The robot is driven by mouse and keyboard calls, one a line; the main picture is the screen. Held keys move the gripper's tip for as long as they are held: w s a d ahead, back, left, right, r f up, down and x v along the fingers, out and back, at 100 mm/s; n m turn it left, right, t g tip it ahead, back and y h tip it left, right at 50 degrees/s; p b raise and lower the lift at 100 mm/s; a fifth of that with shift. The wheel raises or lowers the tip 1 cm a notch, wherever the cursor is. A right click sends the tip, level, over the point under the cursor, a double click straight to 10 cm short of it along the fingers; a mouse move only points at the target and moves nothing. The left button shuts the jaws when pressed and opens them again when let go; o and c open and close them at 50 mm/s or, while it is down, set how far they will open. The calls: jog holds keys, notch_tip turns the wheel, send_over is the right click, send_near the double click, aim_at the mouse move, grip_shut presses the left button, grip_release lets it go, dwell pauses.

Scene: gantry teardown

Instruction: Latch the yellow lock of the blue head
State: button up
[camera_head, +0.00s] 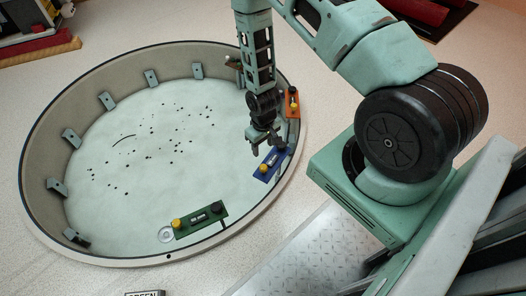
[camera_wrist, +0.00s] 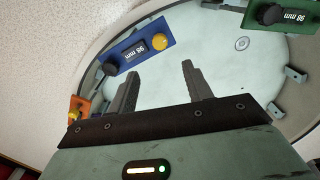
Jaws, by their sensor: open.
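The blue head (camera_head: 272,166) sits at the right part of the round pit's rim, with a yellow lock (camera_head: 263,168) at one end and a black knob (camera_head: 281,147) at the other. In the wrist view the blue head (camera_wrist: 123,55) lies beyond my fingers, with its yellow lock (camera_wrist: 159,41), a "98 mm" display and the black knob (camera_wrist: 110,68). My gripper (camera_head: 263,147) hangs just above and beside the blue head; in the wrist view my gripper (camera_wrist: 160,72) has its two fingers apart with nothing between them. Whether a finger touches the head cannot be told.
A green head (camera_head: 203,222) is at the front rim and an orange head (camera_head: 292,104) at the back right. The round wall (camera_head: 40,150) carries several grey brackets. The pale pit floor (camera_head: 150,180) has scattered dark specks and is otherwise clear.

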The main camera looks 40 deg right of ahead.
notch_tip(320, 180, up, 5)
jog(key=shift+r+p, duration=0.2)
jog(key=shift+p, duration=0.45)
jog(key=s+a+r+n+y, duration=0.1)
jog(key=s+a+r+n, duration=0.15)
jog(key=a+r, duration=1.55)
jog(key=s+a+r+n, duration=0.2)
jog(key=s+r+n, duration=0.1)
jog(key=s+r, duration=0.5)
jog(key=s+a+r+n, duration=0.2)
jog(key=s+a+r, duration=0.1)
jog(key=s+r, duration=0.55)
notch_tip(320, 180, up, 30)
jog(key=w+p, duration=0.1)
jog(key=p, duration=3)
jog(key=shift+w+d+r, duration=0.15)
jog(key=shift+r, duration=0.1)
